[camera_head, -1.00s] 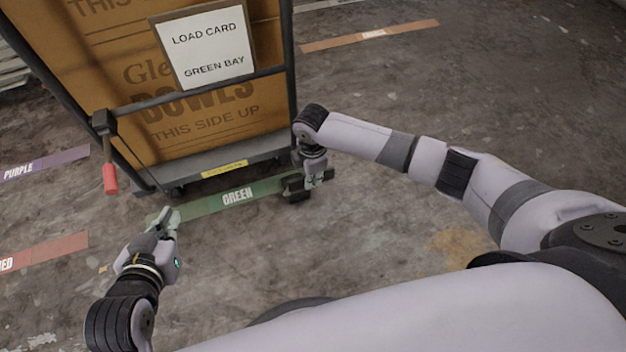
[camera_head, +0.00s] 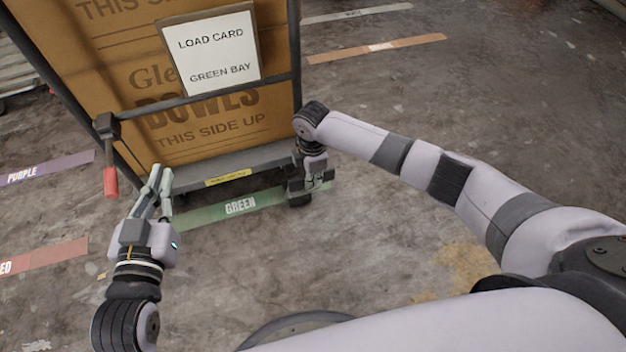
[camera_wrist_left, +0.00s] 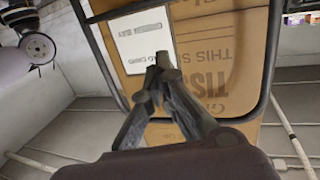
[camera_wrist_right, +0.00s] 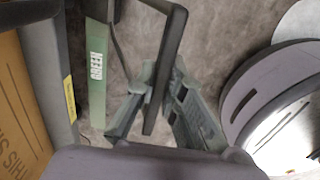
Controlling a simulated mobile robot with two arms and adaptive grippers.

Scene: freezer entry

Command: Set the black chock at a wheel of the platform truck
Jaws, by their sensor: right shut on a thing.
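The platform truck (camera_head: 230,167) stands upright at the left with a large brown carton on its deck. My right gripper (camera_head: 312,184) is low at the truck's near right corner, shut on the black chock (camera_head: 297,193), which is close to the floor by the green strip. In the right wrist view a black bar of the chock (camera_wrist_right: 168,62) sits between the fingers. The wheel at that corner is hidden, so contact cannot be told. My left gripper (camera_head: 161,172) is empty in front of the truck's left side, its fingertips together in the left wrist view (camera_wrist_left: 158,66).
A red-handled lever (camera_head: 110,182) hangs at the truck's left upright. A load card (camera_head: 217,50) reads GREEN BAY. Floor strips include green (camera_head: 240,206), purple (camera_head: 45,168) and orange (camera_head: 375,48). The floor right of the truck is clear.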

